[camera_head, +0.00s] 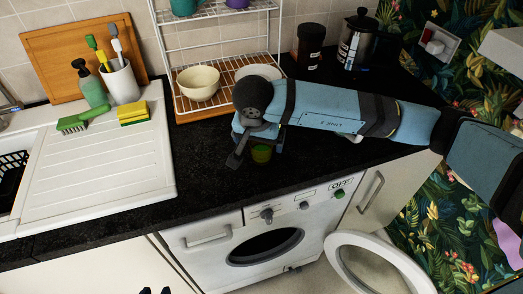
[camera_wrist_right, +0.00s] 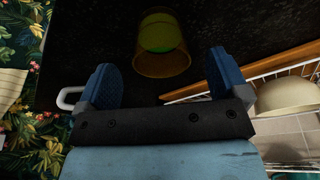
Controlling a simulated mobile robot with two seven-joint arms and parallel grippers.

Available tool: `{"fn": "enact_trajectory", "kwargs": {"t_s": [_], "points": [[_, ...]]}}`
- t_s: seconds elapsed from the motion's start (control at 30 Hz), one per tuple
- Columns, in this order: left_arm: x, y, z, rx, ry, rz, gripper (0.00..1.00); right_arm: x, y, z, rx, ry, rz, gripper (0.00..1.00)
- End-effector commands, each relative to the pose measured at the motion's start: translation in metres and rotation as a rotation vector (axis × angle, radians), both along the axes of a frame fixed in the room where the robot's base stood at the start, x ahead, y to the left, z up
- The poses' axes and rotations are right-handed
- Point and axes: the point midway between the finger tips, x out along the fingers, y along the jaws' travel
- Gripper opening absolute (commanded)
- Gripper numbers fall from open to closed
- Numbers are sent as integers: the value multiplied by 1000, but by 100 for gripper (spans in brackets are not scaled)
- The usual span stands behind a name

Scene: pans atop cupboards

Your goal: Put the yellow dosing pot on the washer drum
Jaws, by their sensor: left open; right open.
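The yellow dosing pot (camera_head: 262,154) stands on the black worktop above the washing machine; it looks translucent, with green inside. My right gripper (camera_head: 252,148) is open close above it and partly hides it. In the right wrist view the pot (camera_wrist_right: 161,48) lies ahead of and between the spread blue fingers (camera_wrist_right: 162,68), with no finger touching it. The washer drum (camera_head: 265,247) is a dark oval opening in the white machine's front. Only the dark fingertips of my left gripper (camera_head: 155,291) show, apart and empty, at the bottom edge.
The round washer door (camera_head: 343,262) stands open to the right of the drum. A white wire rack (camera_head: 178,98) with a cream bowl (camera_head: 198,83) is behind the pot. The sink drainer (camera_head: 100,180) with brushes and sponge is left. The worktop left of the pot is clear.

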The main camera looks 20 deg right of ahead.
Motion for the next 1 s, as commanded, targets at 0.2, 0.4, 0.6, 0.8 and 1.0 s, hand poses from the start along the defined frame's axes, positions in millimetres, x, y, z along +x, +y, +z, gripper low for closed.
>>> {"fn": "enact_trajectory", "kwargs": {"t_s": [0.2,0.4,0.6,0.8,1.0], "points": [[-1,2,0,7,1,-5,43,4,-3,-11,0,1,-2,93],[-2,4,2,18,-1,-12,43,15,-10,-37,0,3,-1,93],[-2,4,1,18,1,-12,43,19,-12,-52,-1,-1,0,93],[-2,3,0,15,2,-10,43,19,-12,-52,0,-1,0,79],[-2,2,1,11,1,-8,43,19,-12,-52,0,-1,0,36]]}}
